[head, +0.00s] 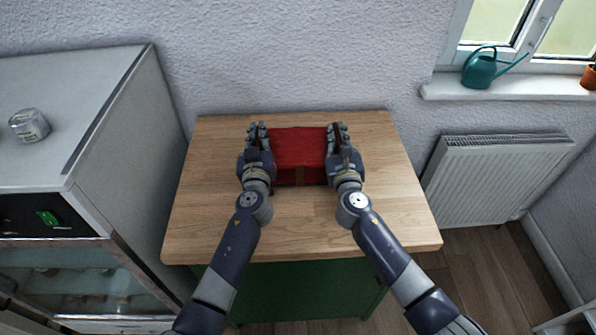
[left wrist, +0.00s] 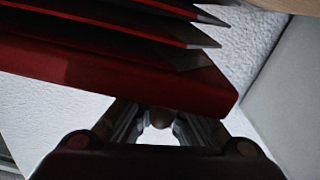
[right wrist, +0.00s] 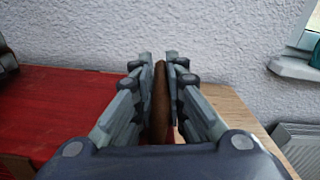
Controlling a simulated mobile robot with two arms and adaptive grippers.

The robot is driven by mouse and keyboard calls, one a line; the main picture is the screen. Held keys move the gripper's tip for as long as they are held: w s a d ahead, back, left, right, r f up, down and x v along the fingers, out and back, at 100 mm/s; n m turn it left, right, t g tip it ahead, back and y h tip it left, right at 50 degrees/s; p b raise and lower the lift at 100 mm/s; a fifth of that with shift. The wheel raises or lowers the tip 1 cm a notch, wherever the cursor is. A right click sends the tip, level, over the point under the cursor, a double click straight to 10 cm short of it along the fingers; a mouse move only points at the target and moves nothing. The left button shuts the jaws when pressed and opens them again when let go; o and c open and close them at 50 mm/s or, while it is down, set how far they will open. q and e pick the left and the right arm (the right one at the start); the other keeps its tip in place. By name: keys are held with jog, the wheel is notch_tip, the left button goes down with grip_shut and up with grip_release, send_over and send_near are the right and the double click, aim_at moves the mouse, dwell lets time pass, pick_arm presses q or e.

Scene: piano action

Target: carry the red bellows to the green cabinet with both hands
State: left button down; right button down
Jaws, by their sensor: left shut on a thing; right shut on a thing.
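The red bellows (head: 298,148) is between my two grippers, over the wooden top (head: 300,228) of the green cabinet (head: 300,290). I cannot tell whether it touches the top. My left gripper (head: 257,132) is shut at its left end; in the left wrist view the fingers (left wrist: 160,112) close on a small round handle end below the bellows' dark red pleats (left wrist: 120,70). My right gripper (head: 338,132) is shut at its right end; in the right wrist view its fingers (right wrist: 160,62) close on a brown wooden handle (right wrist: 160,100) beside the red top face (right wrist: 65,110).
A grey appliance (head: 75,100) with a glass jar (head: 29,125) on it stands close on the left. A radiator (head: 495,178) and a windowsill with a teal watering can (head: 480,70) are on the right. The wall is behind. The front of the wooden top is clear.

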pick_arm(q)
jog(key=shift+w+a+f, duration=0.1)
jog(key=shift+a+f, duration=0.05)
jog(key=shift+a, duration=0.2)
pick_arm(e)
jog(key=shift+d+f, duration=0.25)
jog(key=shift+f, duration=0.25)
pick_arm(q)
jog(key=c, duration=1.7)
grip_release()
pick_arm(e)
jog(key=c, duration=1.6)
grip_release()
jog(key=shift+r, duration=0.1)
pick_arm(q)
jog(key=shift+d, duration=0.15)
jog(key=shift+c, duration=0.5)
pick_arm(e)
jog(key=shift+a+r, duration=0.1)
jog(key=shift+a, duration=0.15)
pick_arm(q)
jog(key=o, duration=0.7)
jog(key=shift+d, duration=0.2)
pick_arm(e)
jog(key=shift+r, duration=0.1)
